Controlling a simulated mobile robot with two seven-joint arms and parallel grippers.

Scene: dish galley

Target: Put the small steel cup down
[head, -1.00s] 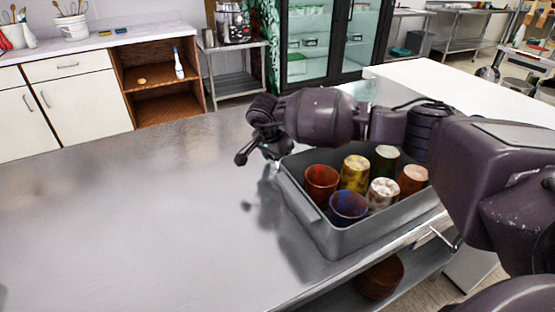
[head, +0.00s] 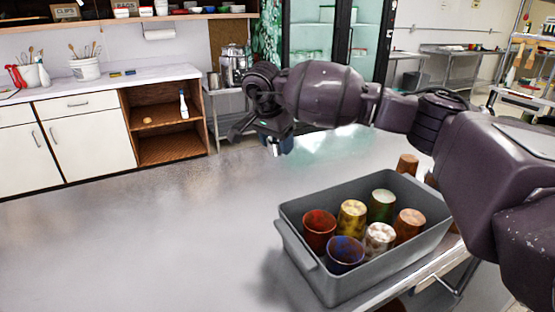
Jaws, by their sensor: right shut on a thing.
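My right gripper (head: 262,138) is over the far part of the steel table (head: 130,235), beyond and to the left of the grey bin. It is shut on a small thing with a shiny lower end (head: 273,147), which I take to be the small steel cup. Most of that thing is hidden by the fingers and wrist. It seems to be held above the tabletop, but the gap is hard to judge. My left gripper is not in view.
The grey bin (head: 370,276) holds several coloured cups, among them a red one (head: 319,231) and a blue one (head: 344,256). A brown cup (head: 407,164) stands behind it, partly hidden by my arm. The table's left and middle are clear.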

